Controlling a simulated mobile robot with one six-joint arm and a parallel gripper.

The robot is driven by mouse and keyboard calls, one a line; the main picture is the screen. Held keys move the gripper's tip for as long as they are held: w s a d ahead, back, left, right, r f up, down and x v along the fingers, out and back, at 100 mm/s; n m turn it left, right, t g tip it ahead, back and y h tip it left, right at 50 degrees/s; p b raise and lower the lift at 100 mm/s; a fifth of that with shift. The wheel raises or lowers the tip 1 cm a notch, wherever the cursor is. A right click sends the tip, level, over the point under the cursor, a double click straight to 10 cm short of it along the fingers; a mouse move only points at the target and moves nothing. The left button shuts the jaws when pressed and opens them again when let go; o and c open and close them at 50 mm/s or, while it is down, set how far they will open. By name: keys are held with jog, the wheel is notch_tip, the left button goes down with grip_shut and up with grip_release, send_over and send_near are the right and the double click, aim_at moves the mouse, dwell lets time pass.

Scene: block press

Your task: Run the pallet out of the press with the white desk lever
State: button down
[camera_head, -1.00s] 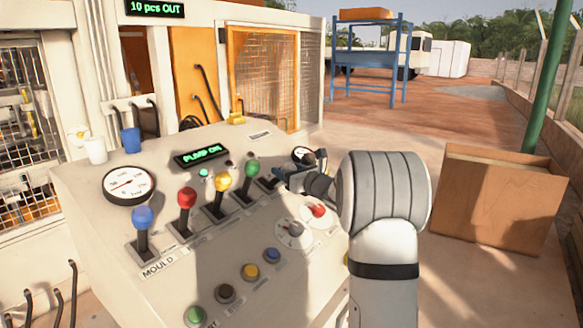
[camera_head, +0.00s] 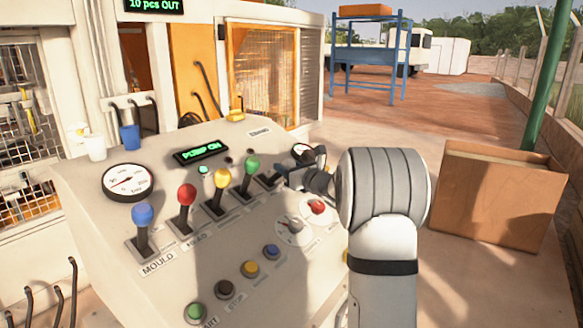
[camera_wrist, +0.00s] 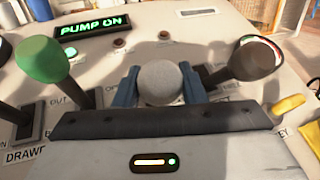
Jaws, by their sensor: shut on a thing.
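The white desk lever's round pale knob (camera_wrist: 160,80) stands in the middle of the wrist view. My gripper (camera_wrist: 158,92) is shut on it, with a blue finger at each side of the knob. In the head view my gripper (camera_head: 284,170) reaches the desk just right of the green lever (camera_head: 251,165); the white lever is hidden behind it there. The green lever's knob (camera_wrist: 42,60) also shows at the left of the wrist view. The press (camera_head: 75,60) is at the left of the head view; I cannot make out the pallet in it.
Yellow (camera_head: 221,180), red (camera_head: 187,196) and blue (camera_head: 142,216) levers stand in a row further left. A dark-knobbed lever (camera_wrist: 254,60) is close right of my gripper. Push-buttons line the desk's front. A brown box (camera_head: 495,200) stands on the ground at right.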

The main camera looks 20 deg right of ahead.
jog(key=shift+w+a+r+b, duration=0.55)
jog(key=shift+w+a+r, duration=0.05)
jog(key=shift+w+r, duration=0.3)
jog(key=shift+w+a+r+b, duration=0.55)
jog(key=shift+w+r, duration=0.25)
jog(key=shift+w, duration=0.1)
jog(key=c, duration=0.9)
grip_release()
jog(key=shift+c, duration=0.2)
jog(key=shift+f, duration=0.1)
jog(key=shift+s+d, duration=0.1)
jog(key=shift+s, duration=0.15)
jog(key=b+v, duration=0.2)
jog(key=v, duration=0.5)
jog(key=shift+s+b, duration=0.15)
jog(key=shift+b, duration=0.2)
